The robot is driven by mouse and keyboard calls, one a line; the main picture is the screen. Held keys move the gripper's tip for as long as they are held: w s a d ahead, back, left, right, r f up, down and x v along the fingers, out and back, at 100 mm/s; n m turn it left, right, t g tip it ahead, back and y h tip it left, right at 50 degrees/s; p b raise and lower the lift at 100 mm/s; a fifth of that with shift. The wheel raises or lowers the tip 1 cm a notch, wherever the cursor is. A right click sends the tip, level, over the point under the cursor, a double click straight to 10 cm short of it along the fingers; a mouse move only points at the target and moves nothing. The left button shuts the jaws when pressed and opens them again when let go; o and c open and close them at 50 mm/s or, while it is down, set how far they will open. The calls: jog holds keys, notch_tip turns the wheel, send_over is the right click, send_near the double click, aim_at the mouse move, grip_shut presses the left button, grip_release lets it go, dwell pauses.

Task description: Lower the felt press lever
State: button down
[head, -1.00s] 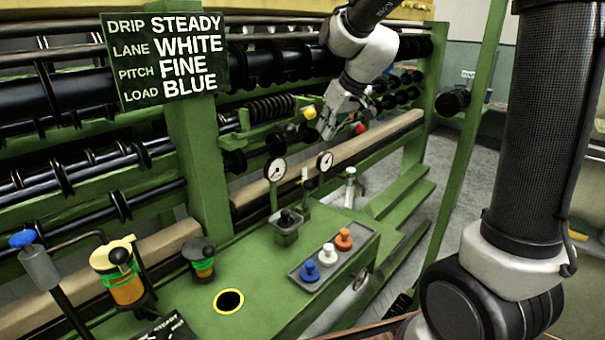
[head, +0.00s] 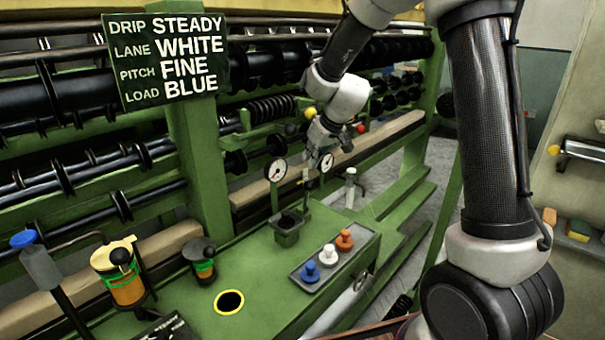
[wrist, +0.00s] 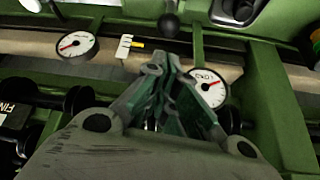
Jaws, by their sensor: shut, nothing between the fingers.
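No label in view names the felt press lever. A dark ball-topped lever (wrist: 170,24) shows in the wrist view, just beyond my fingertips and apart from them in the picture. My gripper (head: 319,166) is shut and empty, pointing down near the two gauges. Its closed fingers (wrist: 165,76) also show in the wrist view, and I see no contact.
A left gauge (head: 276,171) and a right gauge (head: 325,160) stand close to my gripper. A tray (head: 306,279) holds blue, white and orange knobs. A white-capped post (head: 350,188) stands behind. A dark-lidded jar (head: 202,262) is at left. The machine's rollers lie behind.

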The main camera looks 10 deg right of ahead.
send_over(307, 197)
jog(key=w, duration=0.3)
notch_tip(307, 197, down, 7)
jog(key=shift+a, duration=0.4)
jog(key=shift+d, duration=0.1)
